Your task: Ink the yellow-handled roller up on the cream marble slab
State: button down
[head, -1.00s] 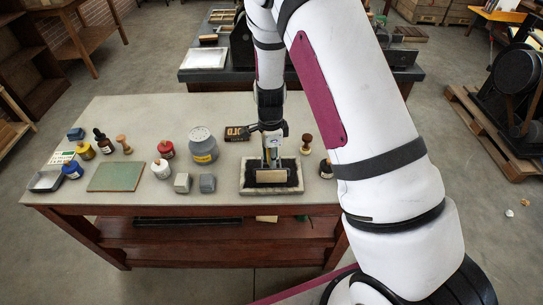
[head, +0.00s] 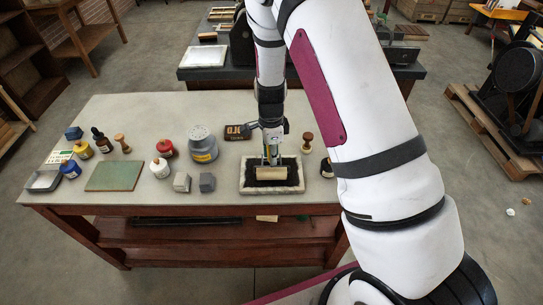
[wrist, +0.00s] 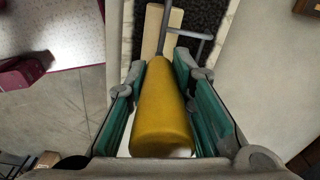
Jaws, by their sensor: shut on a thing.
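The cream marble slab (head: 270,190) lies near the front edge of the table, with a black inked area inside its pale rim. It also shows at the top of the wrist view (wrist: 127,58). The roller's pale tan cylinder (head: 271,174) is over the black area, crosswise; I cannot tell whether it touches the ink. Its yellow handle (wrist: 163,115) fills the middle of the wrist view, pointing away along the metal frame to the cylinder. My gripper (head: 271,151) is shut on this handle, with a teal pad on each side (wrist: 163,108).
A wooden-knobbed tool (head: 307,142) stands right of the slab, with a dark jar (head: 326,168) near it. Grey blocks (head: 207,183) and a grey-yellow canister (head: 203,145) stand to the left. A dark labelled box (head: 238,132) lies behind the slab. The table's front edge is close.

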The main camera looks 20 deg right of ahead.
jog(key=shift+w+d+b, duration=0.9)
jog(key=shift+w+b, duration=0.7)
jog(key=shift+w, duration=1.15)
jog(key=shift+s+a+p, duration=0.35)
jog(key=shift+s+p, duration=0.35)
jog(key=shift+s, duration=0.4)
jog(key=shift+s+a+p, duration=0.4)
jog(key=shift+s+p, duration=0.25)
jog(key=shift+s, duration=0.5)
jog(key=shift+s+a+p, duration=0.35)
jog(key=shift+s+p, duration=0.35)
jog(key=shift+s, duration=0.4)
jog(key=shift+w+d+f+b, duration=0.1)
jog(key=shift+w+d+b, duration=0.15)
jog(key=shift+w+b, duration=0.45)
jog(key=shift+w+d+f+b, duration=0.1)
jog(key=shift+w+d+b, duration=0.2)
jog(key=shift+w, duration=0.65)
jog(key=shift+s+a+r+p, duration=0.1)
jog(key=shift+s+a+p, duration=0.15)
jog(key=shift+s, duration=0.3)
jog(key=shift+s+a+r+p, duration=0.1)
jog(key=shift+s+p, duration=0.25)
jog(key=shift+s, duration=0.15)
jog(key=shift+s+a+p, duration=0.2)
jog(key=shift+s+p, duration=0.1)
jog(key=shift+s, duration=0.25)
jog(key=shift+r+p, duration=0.7)
jog(key=shift+r, duration=1.8)
